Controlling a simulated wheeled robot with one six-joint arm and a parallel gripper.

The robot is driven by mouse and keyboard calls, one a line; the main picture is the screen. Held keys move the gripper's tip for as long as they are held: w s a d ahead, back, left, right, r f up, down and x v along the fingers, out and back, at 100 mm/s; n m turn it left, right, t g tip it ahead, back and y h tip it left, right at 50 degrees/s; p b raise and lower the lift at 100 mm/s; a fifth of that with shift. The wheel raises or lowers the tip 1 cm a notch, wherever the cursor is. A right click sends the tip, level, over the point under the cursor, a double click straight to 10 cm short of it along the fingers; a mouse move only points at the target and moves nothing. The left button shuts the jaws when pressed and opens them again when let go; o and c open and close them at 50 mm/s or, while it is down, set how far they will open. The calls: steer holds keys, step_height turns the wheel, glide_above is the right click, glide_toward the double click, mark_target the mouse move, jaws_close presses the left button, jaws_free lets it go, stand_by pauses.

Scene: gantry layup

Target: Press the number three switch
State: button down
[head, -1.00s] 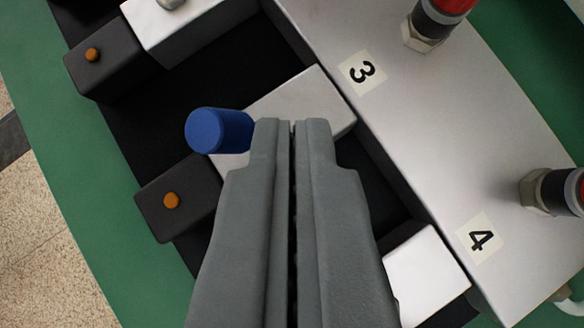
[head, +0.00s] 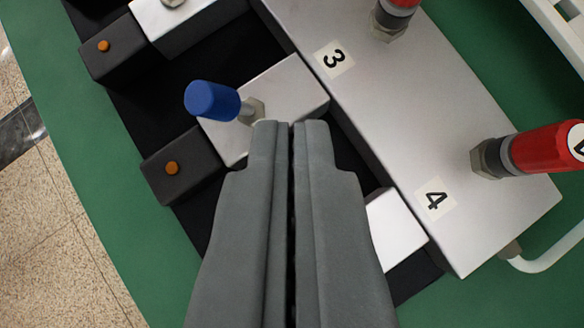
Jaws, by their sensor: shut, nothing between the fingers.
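The label "3" (head: 334,59) is on a long silver panel (head: 425,110). A silver block (head: 290,84) lies beside it, carrying a lever switch with a blue cap (head: 212,100) that leans left from a metal nut (head: 252,110). My gripper (head: 291,124) is shut and empty. Its fingertips appear over the lower edge of this block, just right of and below the nut. I cannot tell whether they touch it. Red-capped parts stand on the panel, one near the "3" (head: 395,14) and one near the label "4" (head: 435,199).
Dark blocks with orange buttons (head: 172,168) line the left side. Another silver block (head: 188,20) is at the top, and a white-topped block (head: 396,228) is at lower right. Green surface (head: 75,200) surrounds the black base.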

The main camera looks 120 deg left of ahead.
steer(key=v, duration=1.3)
steer(key=shift+d+r, duration=0.2)
steer(key=shift+r, duration=0.1)
steer(key=shift+w, duration=0.2)
steer(key=w+d+r+m+t, duration=0.1)
steer(key=w+d+m+t, duration=0.4)
steer(key=w+d, duration=0.6)
steer(key=w+d+r+m+t, duration=0.1)
steer(key=w+d+m+t, duration=0.5)
steer(key=w, duration=0.9)
steer(key=w+d+r+m+t+h, duration=0.1)
steer(key=d+m+t+h, duration=0.3)
steer(key=d, duration=1.1)
steer(key=w+d+r+m+t+h, duration=0.1)
steer(key=w+d+m+t+h, duration=0.2)
steer(key=d, duration=1.2)
steer(key=shift+d+r+m+t+h, duration=0.25)
steer(key=shift+m+t+h, duration=0.45)
steer(key=shift+m+h, duration=0.2)
steer(key=shift+a, duration=0.15)
